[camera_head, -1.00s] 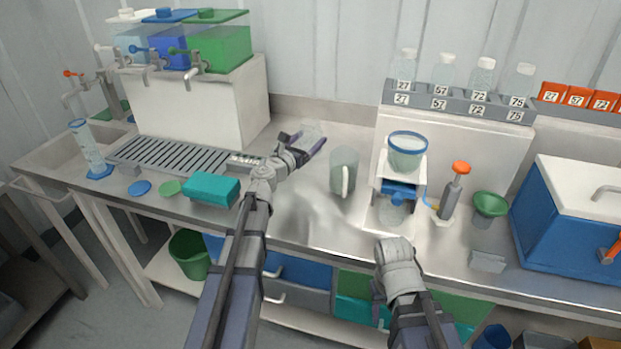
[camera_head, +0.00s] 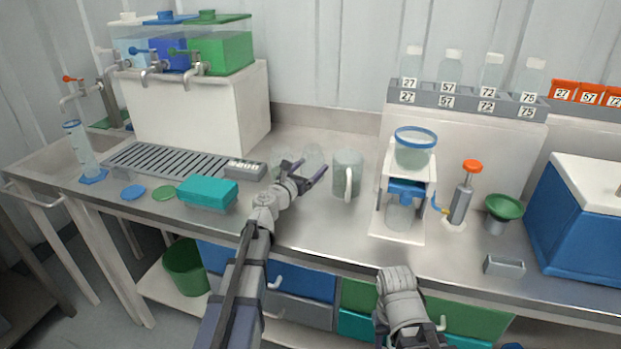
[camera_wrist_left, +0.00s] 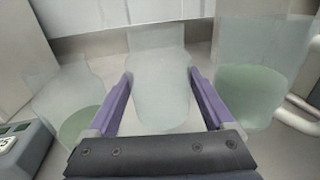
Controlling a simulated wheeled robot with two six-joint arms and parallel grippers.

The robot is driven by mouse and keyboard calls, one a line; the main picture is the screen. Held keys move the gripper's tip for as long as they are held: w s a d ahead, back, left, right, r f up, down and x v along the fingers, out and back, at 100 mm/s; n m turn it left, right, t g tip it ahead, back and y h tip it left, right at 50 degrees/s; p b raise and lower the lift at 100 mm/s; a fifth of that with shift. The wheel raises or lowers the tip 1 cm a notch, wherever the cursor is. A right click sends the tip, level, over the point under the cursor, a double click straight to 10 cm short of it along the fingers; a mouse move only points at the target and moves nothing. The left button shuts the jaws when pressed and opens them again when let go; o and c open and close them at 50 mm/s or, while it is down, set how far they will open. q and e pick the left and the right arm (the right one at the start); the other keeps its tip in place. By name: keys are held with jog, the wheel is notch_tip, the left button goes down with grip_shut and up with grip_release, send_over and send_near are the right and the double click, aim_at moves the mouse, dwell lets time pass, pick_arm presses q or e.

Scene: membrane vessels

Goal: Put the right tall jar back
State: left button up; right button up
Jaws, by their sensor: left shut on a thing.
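My left gripper (camera_head: 312,174) is closed around a clear tall jar (camera_wrist_left: 160,88), seen between its purple fingers in the left wrist view. In the head view this jar (camera_head: 313,156) shows faintly behind the fingers. It looks upright and empty; whether its base touches the counter is unclear. Another clear jar (camera_wrist_left: 78,112) with a little green liquid stands to its left, and shows faintly in the head view (camera_head: 284,163). A clear pitcher (camera_head: 345,175) with a white handle stands just right of the gripper. My right arm shows low in the head view, but its fingers are hidden.
A drain rack (camera_head: 165,160) and a teal box (camera_head: 208,191) are to the left. A white stand with a blue-rimmed vessel (camera_head: 414,152) is right of the pitcher. The counter front between the teal box and stand is mostly clear.

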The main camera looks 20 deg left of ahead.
pick_arm(q)
jog(key=shift+f, duration=0.75)
jog(key=shift+b, duration=0.3)
jog(key=shift+f, duration=0.2)
jog(key=o, duration=1.2)
jog(key=shift+o, duration=0.2)
jog(key=shift+r, duration=0.15)
jog(key=shift+s+r, duration=0.1)
jog(key=shift+s, duration=0.1)
jog(key=v, duration=1.1)
jog(key=shift+s+a, duration=0.15)
jog(key=shift+s, duration=0.15)
